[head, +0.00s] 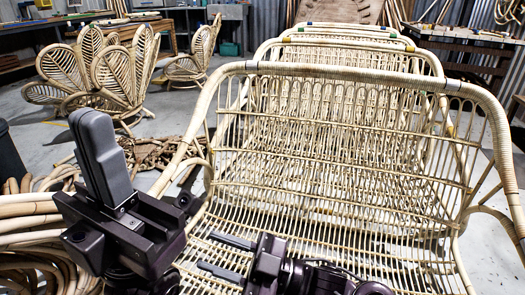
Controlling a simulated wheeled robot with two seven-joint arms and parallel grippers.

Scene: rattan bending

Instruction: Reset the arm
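My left gripper (90,115) stands at the lower left with its grey fingers pointing up. One finger overlaps the other from this angle, and I see no gap between them and nothing held. My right gripper (213,251) is at the bottom centre, with its two dark fingers pointing left and a clear gap between them. It is open and empty. It appears in front of the seat of a rattan bench (340,132); I cannot tell how far above the seat it is. Part of my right arm is cut off by the bottom edge.
More rattan bench frames (345,42) stand behind the first one. Bundles of rattan poles (35,245) lie at the lower left, close to my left arm. Leaf-backed rattan chairs (118,68) stand at the back left. A workbench (470,38) is at the back right.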

